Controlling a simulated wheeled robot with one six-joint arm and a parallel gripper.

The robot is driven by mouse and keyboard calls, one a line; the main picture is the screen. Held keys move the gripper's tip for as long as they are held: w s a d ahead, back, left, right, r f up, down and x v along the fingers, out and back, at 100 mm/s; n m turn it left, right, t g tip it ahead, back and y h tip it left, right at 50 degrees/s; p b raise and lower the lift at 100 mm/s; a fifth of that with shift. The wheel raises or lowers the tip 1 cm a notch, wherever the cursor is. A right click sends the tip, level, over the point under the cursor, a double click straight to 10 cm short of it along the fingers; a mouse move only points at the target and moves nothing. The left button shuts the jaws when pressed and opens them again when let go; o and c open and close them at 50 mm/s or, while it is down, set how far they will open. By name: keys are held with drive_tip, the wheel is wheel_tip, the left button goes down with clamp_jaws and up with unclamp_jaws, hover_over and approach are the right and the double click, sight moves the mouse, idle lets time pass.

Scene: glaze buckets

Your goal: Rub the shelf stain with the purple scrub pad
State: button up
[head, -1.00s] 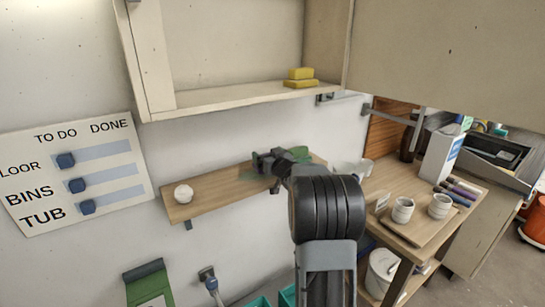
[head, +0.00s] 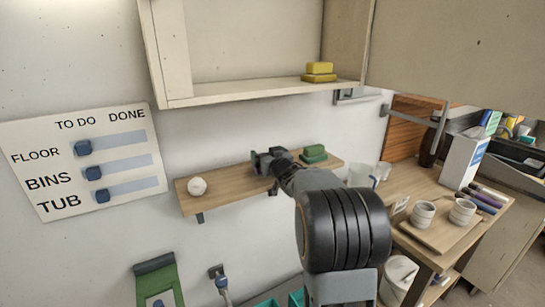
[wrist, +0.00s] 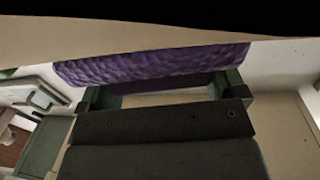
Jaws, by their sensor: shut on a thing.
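The wooden wall shelf (head: 228,188) is in the middle of the head view. My gripper (head: 270,162) is at this shelf, near its middle. In the wrist view my gripper (wrist: 160,88) is shut on the purple scrub pad (wrist: 150,66), which lies across between the dark green fingers. The pad's upper edge meets a tan board (wrist: 130,37), which looks like the shelf; I cannot tell whether they touch. The pad is hidden in the head view. No stain shows on the visible part of the shelf; the part behind my gripper is hidden.
A white ball (head: 197,186) sits at the shelf's left end, and green blocks (head: 314,153) near its right end. A cabinet with yellow sponges (head: 319,72) hangs above. A bench with white cups (head: 424,214) stands to the right.

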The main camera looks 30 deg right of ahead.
drive_tip(key=shift+a+f+b, duration=0.1)
drive_tip(key=shift+a+b, duration=2.5)
drive_tip(key=shift+a, duration=0.9)
drive_tip(key=shift+w, duration=0.1)
drive_tip(key=shift+w+r, duration=0.15)
drive_tip(key=shift+r, duration=0.05)
